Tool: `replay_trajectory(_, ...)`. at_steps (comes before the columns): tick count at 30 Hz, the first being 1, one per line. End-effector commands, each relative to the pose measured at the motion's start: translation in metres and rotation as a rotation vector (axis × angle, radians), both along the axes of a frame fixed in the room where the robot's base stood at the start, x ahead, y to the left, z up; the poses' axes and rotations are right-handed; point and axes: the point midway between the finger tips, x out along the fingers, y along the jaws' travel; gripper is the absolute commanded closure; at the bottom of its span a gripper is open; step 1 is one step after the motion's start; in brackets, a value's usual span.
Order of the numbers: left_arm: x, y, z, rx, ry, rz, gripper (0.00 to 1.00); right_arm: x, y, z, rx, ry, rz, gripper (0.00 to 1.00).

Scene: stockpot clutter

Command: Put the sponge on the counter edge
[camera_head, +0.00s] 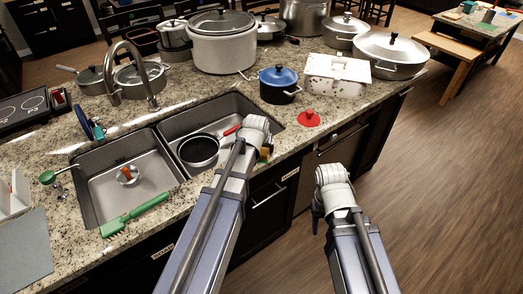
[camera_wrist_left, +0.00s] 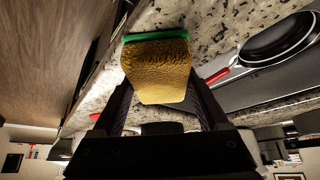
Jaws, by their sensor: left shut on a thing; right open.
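The sponge (camera_wrist_left: 158,70), yellow with a green layer, is between the fingers of my left gripper (camera_wrist_left: 160,95) in the left wrist view. In the head view only a small yellow-green part of the sponge (camera_head: 265,153) shows beside my left gripper (camera_head: 260,143), near the counter's front edge (camera_head: 297,151) just right of the sink. The counter shows behind the sponge in the left wrist view; I cannot tell whether they touch. My right gripper (camera_head: 328,190) is open, in front of the counter over the floor; its fingers are largely hidden.
A double sink (camera_head: 127,180) holds a black pan (camera_head: 198,151) with a red handle. A green brush (camera_head: 135,213) lies at its front rim. Several pots crowd the back.

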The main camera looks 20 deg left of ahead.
Motion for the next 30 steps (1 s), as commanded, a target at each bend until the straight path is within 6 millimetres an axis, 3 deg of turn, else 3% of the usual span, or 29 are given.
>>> replay_trajectory(6,0.000,0.000,-0.004,0.000,0.000,0.000,0.68,0.000,0.000,-0.004,0.000,0.000,0.000,0.50)
replay_trajectory(7,0.000,0.000,-0.004,0.000,0.000,0.000,0.22,0.000,0.000,-0.004,0.000,0.000,0.000,0.50)
replay_trajectory(13,0.000,0.000,-0.003,0.000,0.000,0.000,0.00,0.000,0.000,-0.003,0.000,0.000,0.000,0.50)
replay_trajectory(24,0.000,0.000,-0.002,0.000,0.000,0.000,0.00,0.000,0.000,-0.002,0.000,0.000,0.000,0.50)
replay_trajectory(30,-0.003,0.000,0.008,0.000,0.000,0.000,0.00,0.000,0.000,0.008,0.000,0.000,0.000,0.50)
